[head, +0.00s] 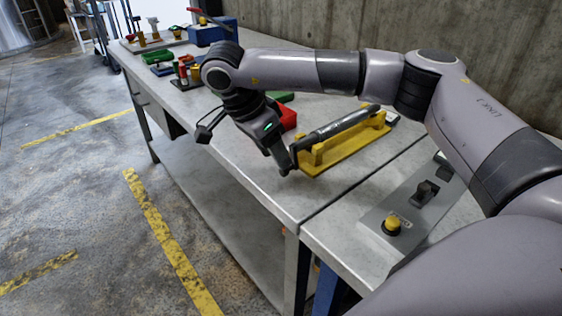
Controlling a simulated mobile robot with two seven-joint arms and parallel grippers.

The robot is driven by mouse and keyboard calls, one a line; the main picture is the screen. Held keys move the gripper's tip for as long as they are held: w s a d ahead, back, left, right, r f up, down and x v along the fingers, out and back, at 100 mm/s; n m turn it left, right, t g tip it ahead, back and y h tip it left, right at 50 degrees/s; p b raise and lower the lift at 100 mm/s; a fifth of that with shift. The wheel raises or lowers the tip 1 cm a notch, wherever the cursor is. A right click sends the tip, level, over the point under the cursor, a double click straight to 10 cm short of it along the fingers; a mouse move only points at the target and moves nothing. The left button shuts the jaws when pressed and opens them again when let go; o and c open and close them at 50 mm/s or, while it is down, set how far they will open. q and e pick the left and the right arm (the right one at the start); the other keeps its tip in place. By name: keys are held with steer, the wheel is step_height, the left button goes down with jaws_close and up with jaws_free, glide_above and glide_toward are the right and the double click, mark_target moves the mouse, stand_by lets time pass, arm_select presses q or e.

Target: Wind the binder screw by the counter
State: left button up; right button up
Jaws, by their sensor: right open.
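A yellow stand (347,153) on the grey workbench carries a long dark grey rod (340,126) lying across its uprights. I cannot tell for sure whether the rod is the binder screw, and no counter can be read. My right gripper (286,163) reaches down over the front edge of the bench, close to the left end of the stand and rod. It is open, with nothing seen between its fingers. Whether its fingertips touch the stand is too small to tell. My left gripper is out of view.
A red block (288,119) lies just behind the right gripper. A grey control panel (414,207) with a yellow button (392,222) is at the right. Several small coloured parts and a blue vise-like device (213,31) stand farther along the workbench (232,178). A concrete wall is behind.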

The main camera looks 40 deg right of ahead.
mark_target(279, 179)
steer(key=shift+x, duration=2.15)
jaws_close()
steer(key=shift+w+f+t+b, duration=0.15)
steer(key=shift+f+t+b, duration=0.15)
steer(key=shift+t+b, duration=0.8)
steer(key=shift+b, duration=0.35)
steer(key=shift+w+a+r+m+t+b, duration=0.1)
steer(key=shift+m+t+b, duration=0.25)
steer(key=shift+b, duration=0.2)
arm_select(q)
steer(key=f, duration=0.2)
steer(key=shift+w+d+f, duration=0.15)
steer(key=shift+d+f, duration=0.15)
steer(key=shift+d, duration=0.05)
arm_select(e)
steer(key=shift+r+t, duration=0.15)
steer(key=shift+t, duration=0.1)
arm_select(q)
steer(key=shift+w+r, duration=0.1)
arm_select(e)
jaws_free()
